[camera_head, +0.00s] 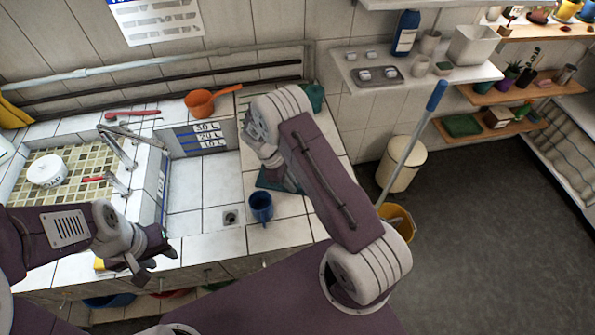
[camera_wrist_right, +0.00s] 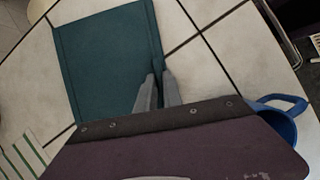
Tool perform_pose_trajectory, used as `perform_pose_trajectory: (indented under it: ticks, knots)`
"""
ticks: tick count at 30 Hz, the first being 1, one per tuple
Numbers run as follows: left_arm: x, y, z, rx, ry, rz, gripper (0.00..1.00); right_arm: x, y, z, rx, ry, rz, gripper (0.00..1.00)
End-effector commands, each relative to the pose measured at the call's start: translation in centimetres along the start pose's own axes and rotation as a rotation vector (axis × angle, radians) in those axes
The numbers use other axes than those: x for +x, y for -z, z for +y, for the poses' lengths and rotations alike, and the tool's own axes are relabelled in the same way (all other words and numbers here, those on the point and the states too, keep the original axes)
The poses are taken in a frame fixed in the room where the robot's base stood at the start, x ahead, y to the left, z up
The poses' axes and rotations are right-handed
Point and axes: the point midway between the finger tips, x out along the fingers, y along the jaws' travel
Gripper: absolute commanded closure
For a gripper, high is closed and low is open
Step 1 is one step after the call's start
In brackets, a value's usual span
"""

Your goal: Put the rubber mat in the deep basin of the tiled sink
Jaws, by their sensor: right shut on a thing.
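The rubber mat is a dark teal sheet (camera_wrist_right: 105,55) on the white tiles in the right wrist view. In the head view only a part of it (camera_head: 266,183) shows beside my right gripper (camera_head: 286,181). In the right wrist view the fingers (camera_wrist_right: 157,88) are shut on the mat's edge near one corner. The mat looks flat on or just above the tiles; I cannot tell which. The deep basin (camera_head: 185,195), with litre marks on its back wall and a drain, lies left of the mat. My left gripper (camera_head: 150,262) is open and empty at the basin's front left.
A blue mug (camera_head: 261,206) stands on the tiles close to the mat, also in the right wrist view (camera_wrist_right: 278,120). An orange pan (camera_head: 200,103) sits on the back ledge.

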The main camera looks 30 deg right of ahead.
Motion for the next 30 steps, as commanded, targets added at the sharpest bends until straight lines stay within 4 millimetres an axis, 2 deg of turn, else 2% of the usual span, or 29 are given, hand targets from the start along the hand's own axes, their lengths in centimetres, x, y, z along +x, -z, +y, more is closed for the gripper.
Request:
perform_pose_trajectory:
  ticks: [17, 22, 27, 30]
  knots:
    - [0.0, 0.0, 0.0, 0.0, 0.0, 0.0, 0.64, -0.1, 0.0, 0.1, 0.0, -0.001, 0.001, 1.0]
    - [0.3, 0.0, 0.0, 0.0, 0.0, 0.0, 0.64, -1.2, -0.4, 0.1, 0.002, -0.003, 0.003, 1.0]
    - [0.9, -0.1, 0.0, 0.0, 0.0, 0.0, 0.64, -4.0, -1.7, 0.1, 0.003, -0.004, 0.004, 1.0]
    - [1.2, -0.1, 0.0, 0.0, 0.0, 0.0, 0.64, -4.2, -4.5, -0.7, 0.004, 0.0, 0.001, 1.0]
